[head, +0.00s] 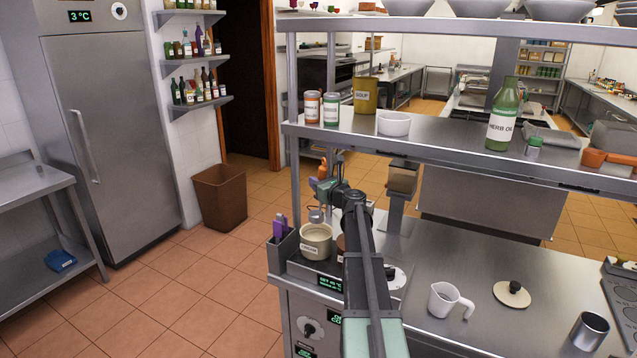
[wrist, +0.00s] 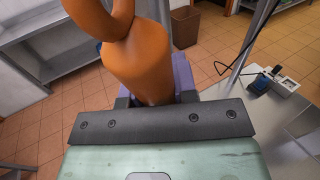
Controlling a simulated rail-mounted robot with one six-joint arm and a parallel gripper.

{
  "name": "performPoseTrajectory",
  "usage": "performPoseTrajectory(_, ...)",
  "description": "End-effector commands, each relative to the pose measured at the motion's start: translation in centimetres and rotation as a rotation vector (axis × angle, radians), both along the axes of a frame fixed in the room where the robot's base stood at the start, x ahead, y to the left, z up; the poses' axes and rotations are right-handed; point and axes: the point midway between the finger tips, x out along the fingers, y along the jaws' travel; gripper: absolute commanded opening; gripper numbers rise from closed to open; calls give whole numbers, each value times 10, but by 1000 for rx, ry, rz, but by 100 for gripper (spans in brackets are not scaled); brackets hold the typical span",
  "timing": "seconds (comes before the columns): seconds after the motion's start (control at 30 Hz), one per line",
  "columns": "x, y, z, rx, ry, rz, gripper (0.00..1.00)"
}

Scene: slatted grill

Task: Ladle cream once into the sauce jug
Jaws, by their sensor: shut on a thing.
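My gripper (head: 326,188) is shut on the orange handle of the ladle (head: 322,170), above the left end of the counter. The handle with its looped end fills the upper middle of the wrist view (wrist: 150,65). Below the gripper a small metallic part shows at the cream pot's mouth; whether it is the ladle's bowl, and whether it holds cream, I cannot tell. The cream pot (head: 316,246), labelled and pale, sits in the heated unit. The white sauce jug (head: 443,299) stands upright on the counter, right of my arm; its inside is not clear.
A lid with a dark knob (head: 512,293) and a metal cup (head: 588,331) stand right of the jug. A purple-handled item (head: 280,227) is left of the cream pot. The shelf (head: 450,137) with bottles and tins overhangs the counter. A brown reddish pot is partly hidden by my arm.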

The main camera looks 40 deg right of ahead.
Motion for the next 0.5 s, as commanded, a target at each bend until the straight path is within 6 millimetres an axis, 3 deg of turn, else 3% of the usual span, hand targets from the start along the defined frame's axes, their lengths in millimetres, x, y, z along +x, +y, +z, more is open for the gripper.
performPoseTrajectory(0.03,0,0,-10,0,0,0,0)
performPoseTrajectory(0.5,0,0,-53,0,0,0,0)
